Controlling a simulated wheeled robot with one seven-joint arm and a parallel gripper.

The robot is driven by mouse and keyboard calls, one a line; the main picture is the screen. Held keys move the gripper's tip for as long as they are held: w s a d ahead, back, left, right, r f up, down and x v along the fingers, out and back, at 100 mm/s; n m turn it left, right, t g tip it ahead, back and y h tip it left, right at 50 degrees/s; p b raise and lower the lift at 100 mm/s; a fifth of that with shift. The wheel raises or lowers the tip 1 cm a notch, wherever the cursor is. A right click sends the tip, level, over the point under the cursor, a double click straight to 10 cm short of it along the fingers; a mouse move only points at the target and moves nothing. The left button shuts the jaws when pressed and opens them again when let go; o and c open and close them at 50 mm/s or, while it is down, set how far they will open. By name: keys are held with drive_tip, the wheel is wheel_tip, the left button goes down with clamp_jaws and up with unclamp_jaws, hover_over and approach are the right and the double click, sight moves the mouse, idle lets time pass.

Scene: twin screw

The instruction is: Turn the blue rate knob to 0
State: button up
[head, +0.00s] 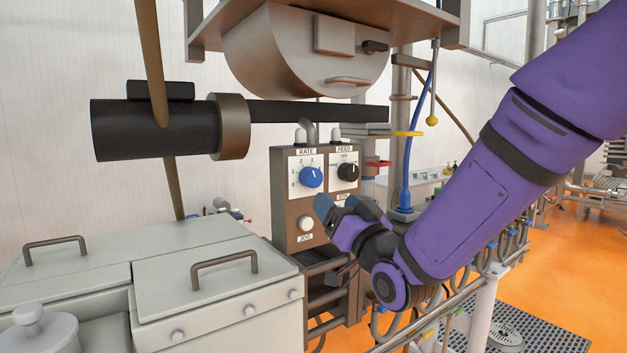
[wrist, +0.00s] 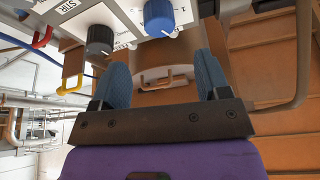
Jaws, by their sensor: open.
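The blue rate knob (head: 311,177) sits on a white dial plate marked RATE, upper left on the grey control box (head: 291,236). Dial numbers including 0, 1 and 2 run up its left side. Its white pointer seems to face up and right, away from the 0, but is small. The knob also shows at the top of the wrist view (wrist: 160,15), cut by the frame edge. My gripper (head: 338,206) is below and right of the knob in the head view. Its two blue fingers (wrist: 161,75) are open, empty and apart from the knob.
A black feed knob (head: 348,172) is close to the right of the blue knob. A white jog button (head: 306,223) is below. A red handle (head: 378,164) and yellow handle (head: 407,134) are right of the box. Grey cabinets (head: 215,280) stand front left.

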sight(316, 179)
drive_tip(key=x, duration=0.9)
drive_tip(key=shift+w+a+r, duration=0.1)
drive_tip(key=shift+w+a, duration=0.05)
drive_tip(key=c, duration=0.9)
